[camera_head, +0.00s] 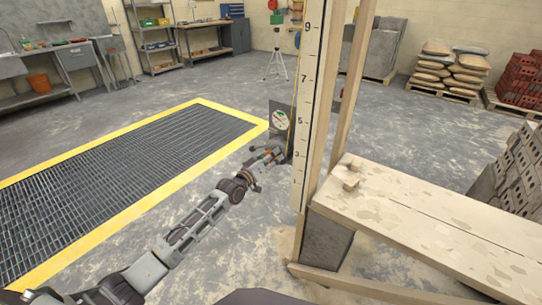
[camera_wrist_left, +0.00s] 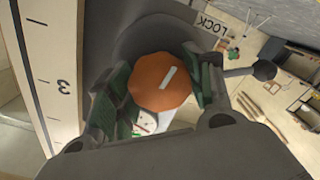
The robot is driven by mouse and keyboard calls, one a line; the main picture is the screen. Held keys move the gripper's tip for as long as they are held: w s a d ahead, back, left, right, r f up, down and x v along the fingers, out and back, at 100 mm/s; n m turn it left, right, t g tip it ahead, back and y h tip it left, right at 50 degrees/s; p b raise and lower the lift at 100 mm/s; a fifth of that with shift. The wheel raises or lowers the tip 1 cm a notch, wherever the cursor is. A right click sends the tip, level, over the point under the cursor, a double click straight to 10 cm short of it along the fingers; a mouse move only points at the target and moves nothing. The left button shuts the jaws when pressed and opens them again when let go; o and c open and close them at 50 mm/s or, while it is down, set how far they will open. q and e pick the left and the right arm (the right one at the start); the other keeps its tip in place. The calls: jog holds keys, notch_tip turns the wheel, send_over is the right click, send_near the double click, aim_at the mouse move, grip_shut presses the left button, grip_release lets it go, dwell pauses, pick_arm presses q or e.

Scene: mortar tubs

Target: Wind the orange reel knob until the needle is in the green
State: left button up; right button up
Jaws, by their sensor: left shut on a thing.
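In the left wrist view, the orange reel knob (camera_wrist_left: 160,82) is many-sided with a white line on its face, which tilts up to the right. My left gripper (camera_wrist_left: 160,88) is shut on it, a green-padded finger on each side. In the head view, my left gripper (camera_head: 268,160) reaches the grey plate beside the tall numbered board, and the knob is hidden there. A round dial (camera_head: 280,120) with a white face and some green and red shows on the plate. Its needle is too small to read. My right gripper is not in view.
The numbered board (camera_head: 305,100) stands close to the right of my left gripper. A lever with a dark ball end (camera_wrist_left: 264,70) sits near the LOCK label (camera_wrist_left: 211,24). A wooden bench (camera_head: 430,215) stands at the right. A yellow-edged floor grate (camera_head: 130,180) lies at the left.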

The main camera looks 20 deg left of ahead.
pick_arm(q)
jog(key=shift+m+p, duration=0.3)
jog(key=shift+m, duration=0.3)
jog(key=shift+f+m, duration=0.1)
jog(key=shift+m, duration=0.3)
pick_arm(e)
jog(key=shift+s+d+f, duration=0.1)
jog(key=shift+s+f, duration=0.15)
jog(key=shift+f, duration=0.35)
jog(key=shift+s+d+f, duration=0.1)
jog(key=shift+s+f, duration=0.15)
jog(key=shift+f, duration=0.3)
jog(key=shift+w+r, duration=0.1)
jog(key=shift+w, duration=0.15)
pick_arm(q)
jog(key=o, duration=1)
jog(key=shift+o, duration=0.2)
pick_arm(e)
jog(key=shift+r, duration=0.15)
